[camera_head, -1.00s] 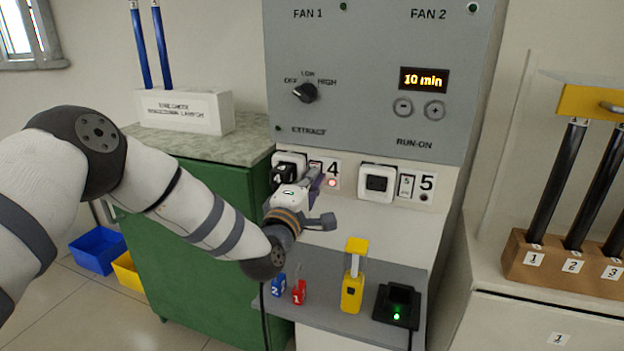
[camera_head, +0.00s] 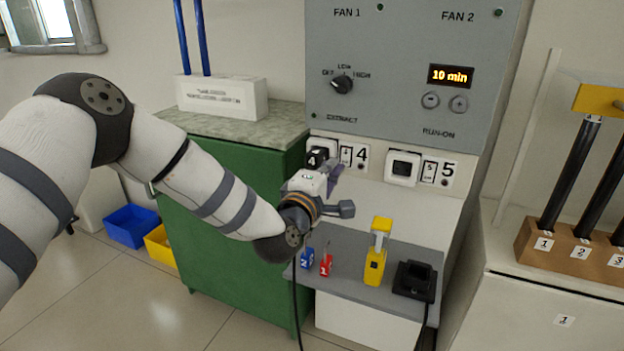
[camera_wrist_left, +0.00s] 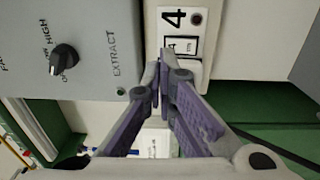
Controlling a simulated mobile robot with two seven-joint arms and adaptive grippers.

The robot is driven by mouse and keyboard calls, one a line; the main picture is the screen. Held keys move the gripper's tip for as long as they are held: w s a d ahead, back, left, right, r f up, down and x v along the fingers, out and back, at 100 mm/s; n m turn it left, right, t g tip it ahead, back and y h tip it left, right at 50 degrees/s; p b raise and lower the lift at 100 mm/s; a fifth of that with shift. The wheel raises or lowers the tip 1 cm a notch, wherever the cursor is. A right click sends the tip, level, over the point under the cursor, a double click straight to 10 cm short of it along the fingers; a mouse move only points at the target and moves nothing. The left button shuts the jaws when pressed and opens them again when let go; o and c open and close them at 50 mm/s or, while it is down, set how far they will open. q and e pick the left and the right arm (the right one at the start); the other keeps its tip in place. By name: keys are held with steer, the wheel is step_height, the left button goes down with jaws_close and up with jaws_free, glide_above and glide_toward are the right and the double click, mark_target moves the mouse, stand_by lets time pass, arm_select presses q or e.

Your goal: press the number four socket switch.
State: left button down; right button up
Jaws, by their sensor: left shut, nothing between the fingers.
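The number four socket (camera_head: 320,147) is on the wall under the grey fan panel, with a black plug marked 4 (camera_head: 315,159) in it. Its switch (camera_head: 346,155) sits just right of the plug, beside the 4 label (camera_head: 362,153). The small lamp under that label is dark. My left gripper (camera_head: 337,174) is shut and empty, just below and in front of the switch. In the left wrist view the shut fingertips (camera_wrist_left: 161,62) point toward the switch (camera_wrist_left: 183,45) and partly overlap its plate; contact cannot be told. My right gripper is not in view.
Socket five (camera_head: 402,168) and its switch (camera_head: 429,172) are to the right. Below, the grey shelf (camera_head: 340,285) holds blue and red tags, a yellow device (camera_head: 376,262) and a black cradle (camera_head: 414,281). A green cabinet (camera_head: 235,220) stands left.

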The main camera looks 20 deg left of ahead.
arm_select(q)
steer(key=s, duration=0.5)
steer(key=shift+s+p, duration=0.2)
steer(key=shift+p, duration=0.1)
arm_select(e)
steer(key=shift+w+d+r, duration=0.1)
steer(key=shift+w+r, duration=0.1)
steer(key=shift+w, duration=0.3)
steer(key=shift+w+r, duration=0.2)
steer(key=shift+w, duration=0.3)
